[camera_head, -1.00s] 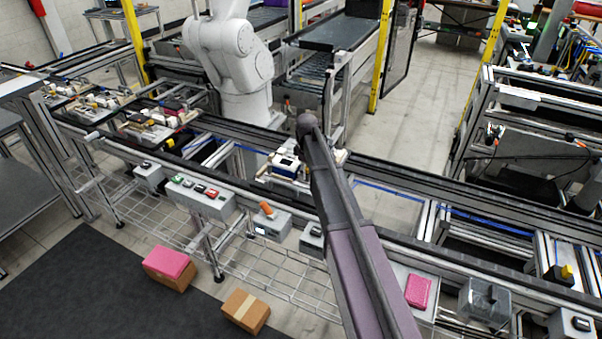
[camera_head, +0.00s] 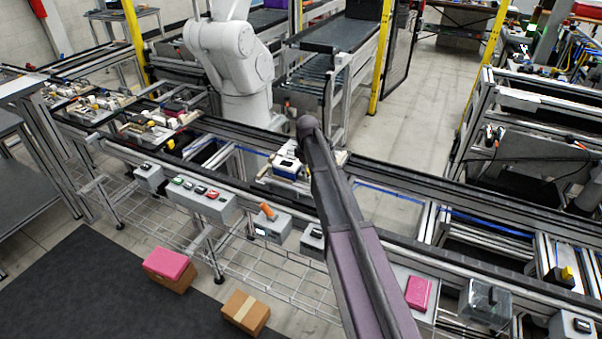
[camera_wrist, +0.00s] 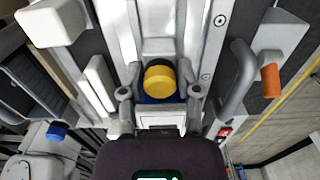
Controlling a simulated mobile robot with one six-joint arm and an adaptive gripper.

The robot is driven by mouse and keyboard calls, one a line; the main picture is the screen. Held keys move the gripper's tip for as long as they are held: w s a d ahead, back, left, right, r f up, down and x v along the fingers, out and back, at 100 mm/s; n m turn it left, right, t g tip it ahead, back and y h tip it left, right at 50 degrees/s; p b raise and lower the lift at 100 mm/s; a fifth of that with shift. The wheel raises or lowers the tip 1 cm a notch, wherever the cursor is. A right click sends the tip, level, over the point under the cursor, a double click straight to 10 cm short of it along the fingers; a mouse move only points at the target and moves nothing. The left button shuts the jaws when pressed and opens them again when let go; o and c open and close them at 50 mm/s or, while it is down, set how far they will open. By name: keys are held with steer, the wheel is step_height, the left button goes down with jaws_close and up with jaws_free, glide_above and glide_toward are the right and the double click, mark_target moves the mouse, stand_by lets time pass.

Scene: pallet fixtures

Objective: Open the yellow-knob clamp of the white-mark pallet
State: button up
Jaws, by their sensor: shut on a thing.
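The yellow knob (camera_wrist: 160,82) shows in the centre of the wrist view as a short round yellow and black cap, with a blue part just below it. My gripper (camera_wrist: 160,93) has one grey finger on each side of the knob and is shut on it. The knob sits on a pale metal and white fixture. In the head view, a pallet with white blocks and a blue part (camera_head: 287,163) lies on the conveyor beside my arm, which hides part of it and my fingers. I cannot make out a white mark.
In the wrist view, a grey handle (camera_wrist: 238,80) and an orange-tipped grey box (camera_wrist: 270,80) are at the right. A white block (camera_wrist: 50,22) is at the upper left. In the head view, other loaded pallets (camera_head: 155,127) stand further left on the conveyor.

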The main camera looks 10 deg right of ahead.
steer(key=shift+s+d, duration=0.35)
steer(key=shift+d, duration=0.2)
steer(key=shift+s+d, duration=0.35)
steer(key=shift+d, duration=0.2)
steer(key=o, duration=0.9)
steer(key=shift+r, duration=0.1)
step_height(320, 180, up, 8)
steer(key=p, duration=0.8)
stand_by(0.7)
